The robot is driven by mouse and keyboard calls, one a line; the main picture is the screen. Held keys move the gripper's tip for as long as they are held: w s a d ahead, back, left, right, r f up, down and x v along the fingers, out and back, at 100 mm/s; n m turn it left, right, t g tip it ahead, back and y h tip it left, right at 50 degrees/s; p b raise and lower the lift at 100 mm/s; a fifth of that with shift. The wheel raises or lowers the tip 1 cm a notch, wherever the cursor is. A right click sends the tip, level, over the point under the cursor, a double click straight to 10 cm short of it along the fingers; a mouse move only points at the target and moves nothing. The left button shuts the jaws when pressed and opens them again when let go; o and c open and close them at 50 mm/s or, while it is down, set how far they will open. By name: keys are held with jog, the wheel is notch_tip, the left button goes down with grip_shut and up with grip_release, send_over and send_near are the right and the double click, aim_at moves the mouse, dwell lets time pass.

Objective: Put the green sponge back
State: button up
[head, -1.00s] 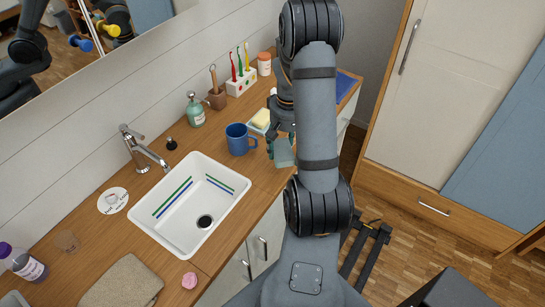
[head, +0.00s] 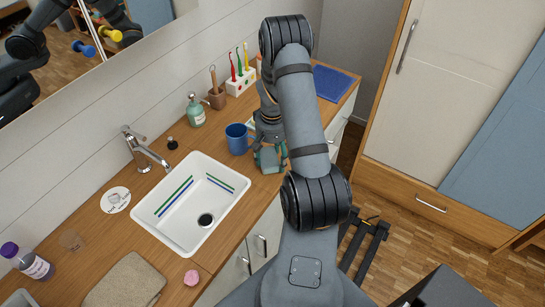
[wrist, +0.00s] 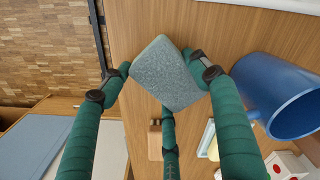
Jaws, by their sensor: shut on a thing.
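The green sponge is a grey-green block, held in my gripper (head: 270,145). In the wrist view the sponge (wrist: 166,75) sits between the dark green fingers of my gripper (wrist: 163,78), tilted, and covers the wood behind it. In the head view the sponge (head: 268,158) hangs near the front edge of the wooden counter (head: 225,140), just right of the blue mug (head: 237,139). I cannot tell whether it touches the counter. A pale dish with a yellow sponge shows in part in the wrist view (wrist: 207,138); my arm mostly hides it in the head view.
The mug (wrist: 275,97) is close to my right-hand finger in the wrist view. The white sink (head: 190,205) lies left of the gripper. A soap bottle (head: 195,111) and a toothbrush stand (head: 241,80) are behind. A blue mat (head: 332,83) lies at the counter's far end.

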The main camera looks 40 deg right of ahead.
aim_at(273, 157)
jog(key=shift+f, duration=0.2)
jog(key=o, duration=1)
jog(key=shift+r, duration=0.15)
notch_tip(273, 157, up, 12)
jog(key=shift+r+b, duration=0.1)
jog(key=shift+b, duration=0.8)
notch_tip(273, 157, down, 13)
jog(key=shift+s+r+p, duration=0.1)
jog(key=shift+r+p, duration=0.1)
jog(key=shift+p, duration=0.75)
jog(key=shift+w+d+r+b, duration=0.1)
jog(key=shift+r+b, duration=0.05)
jog(key=shift+r, duration=0.3)
jog(key=shift+w+r+b, duration=0.1)
jog(key=shift+r+b, duration=0.05)
jog(key=shift+r, duration=0.3)
jog(key=shift+s+r, duration=0.1)
jog(key=shift+r, duration=0.5)
